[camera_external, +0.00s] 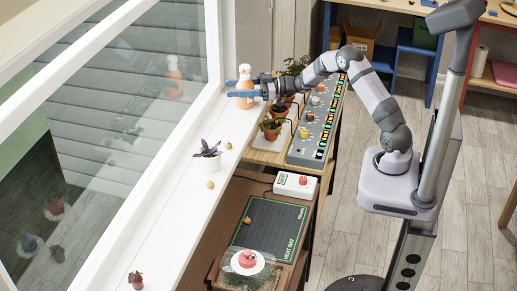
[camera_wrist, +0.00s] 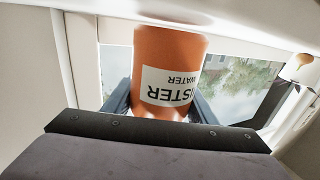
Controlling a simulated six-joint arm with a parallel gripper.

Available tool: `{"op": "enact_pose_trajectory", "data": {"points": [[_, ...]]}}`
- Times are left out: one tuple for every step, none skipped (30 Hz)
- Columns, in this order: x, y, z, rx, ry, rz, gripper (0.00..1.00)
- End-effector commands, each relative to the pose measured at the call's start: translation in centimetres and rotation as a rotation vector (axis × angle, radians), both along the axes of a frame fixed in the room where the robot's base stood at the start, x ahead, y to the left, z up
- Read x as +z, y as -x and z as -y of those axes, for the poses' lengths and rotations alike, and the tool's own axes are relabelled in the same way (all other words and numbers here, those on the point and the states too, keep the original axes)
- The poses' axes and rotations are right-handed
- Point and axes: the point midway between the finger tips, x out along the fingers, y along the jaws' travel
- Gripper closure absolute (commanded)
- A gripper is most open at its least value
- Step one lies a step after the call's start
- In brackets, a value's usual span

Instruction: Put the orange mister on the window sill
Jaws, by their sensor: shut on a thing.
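The orange mister (camera_external: 246,96), with a white top, is upright over the far end of the white window sill (camera_external: 172,212). My gripper (camera_external: 238,88) reaches in from the right and is shut around the mister's body. In the wrist view the mister (camera_wrist: 172,50) stands between the dark fingers, its white label reading upside down. Its lower part is at the sill in the external view, but I cannot tell whether its base touches.
A potted purple plant (camera_external: 206,162) stands on the sill. The window glass (camera_external: 110,130) runs along its left. Potted plants (camera_external: 271,129) and a grey panel (camera_external: 312,125) sit on the bench to the right.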

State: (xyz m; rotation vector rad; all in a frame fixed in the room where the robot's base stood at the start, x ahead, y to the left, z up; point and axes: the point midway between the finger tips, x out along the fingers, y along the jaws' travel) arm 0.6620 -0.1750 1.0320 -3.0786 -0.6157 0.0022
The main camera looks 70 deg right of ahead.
Motion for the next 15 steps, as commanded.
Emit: {"op": "enact_pose_trajectory", "data": {"points": [[-0.09, -0.02, 0.01, 0.000, 0.001, 0.004, 0.80], [-0.15, -0.02, 0.01, 0.000, 0.001, 0.005, 0.80], [-0.18, -0.02, 0.01, 0.000, 0.002, 0.005, 0.80], [-0.18, -0.03, 0.01, 0.000, 0.002, 0.005, 0.80], [-0.17, -0.03, 0.01, 0.000, 0.003, 0.006, 0.80], [-0.17, -0.02, 0.01, 0.000, 0.002, 0.005, 0.80], [-0.17, -0.03, 0.01, 0.000, 0.002, 0.005, 0.80], [-0.18, -0.02, 0.01, 0.000, 0.002, 0.005, 0.80], [-0.21, -0.02, 0.01, 0.000, 0.002, 0.005, 0.80], [-0.27, -0.02, 0.01, 0.000, 0.002, 0.005, 0.80], [-0.35, -0.03, 0.01, 0.000, 0.003, 0.004, 0.80], [-0.49, -0.03, 0.01, 0.000, 0.003, 0.004, 0.80], [-0.59, -0.03, 0.01, 0.000, 0.003, 0.004, 0.80], [-0.67, -0.02, 0.01, 0.000, 0.003, 0.004, 0.80], [-0.66, -0.01, 0.00, 0.000, 0.002, 0.002, 0.39]]}}
